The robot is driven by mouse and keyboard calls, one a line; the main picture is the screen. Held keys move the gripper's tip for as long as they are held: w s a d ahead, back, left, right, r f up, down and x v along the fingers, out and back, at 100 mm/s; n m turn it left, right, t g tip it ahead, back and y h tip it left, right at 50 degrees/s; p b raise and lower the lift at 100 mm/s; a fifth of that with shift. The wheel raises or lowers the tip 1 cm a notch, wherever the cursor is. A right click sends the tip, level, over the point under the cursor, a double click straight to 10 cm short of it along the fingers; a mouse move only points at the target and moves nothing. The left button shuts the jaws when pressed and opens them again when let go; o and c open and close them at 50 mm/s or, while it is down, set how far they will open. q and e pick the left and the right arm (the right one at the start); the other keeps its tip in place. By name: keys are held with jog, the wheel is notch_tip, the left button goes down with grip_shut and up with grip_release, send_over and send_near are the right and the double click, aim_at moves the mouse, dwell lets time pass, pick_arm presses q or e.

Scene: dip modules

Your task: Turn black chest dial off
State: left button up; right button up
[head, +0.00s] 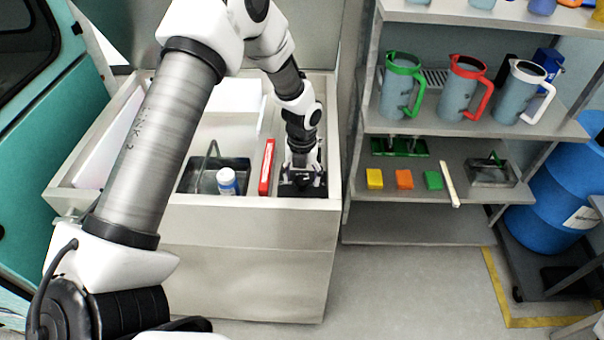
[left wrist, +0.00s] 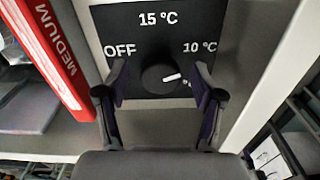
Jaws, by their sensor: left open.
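The black dial (left wrist: 160,78) sits on a black panel (left wrist: 140,28) marked OFF at left, 15 °C at top and 10 °C at right. Its white pointer line points right, slightly up, toward the 10 °C side and away from OFF. My left gripper (left wrist: 158,88) is open, with one finger on each side of the dial; I cannot tell whether they touch it. In the head view my left gripper (head: 303,174) is over the panel (head: 302,191) at the chest's right front, and the arm hides most of it. My right gripper is out of view.
A red sign (head: 266,166) reading MEDIUM in the wrist view stands close left of the panel. A white bottle with a blue cap (head: 228,182) and a metal basket (head: 206,176) are left of it. A shelf (head: 450,122) with jugs stands right of the chest (head: 240,222).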

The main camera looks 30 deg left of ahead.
pick_arm(q)
jog(key=shift+s+r, duration=0.1)
jog(key=shift+r, duration=0.05)
jog(key=shift+s+d+r, duration=0.1)
jog(key=shift+s+d, duration=0.05)
jog(key=shift+c, duration=1)
jog(key=c, duration=0.9)
jog(key=shift+c, duration=0.2)
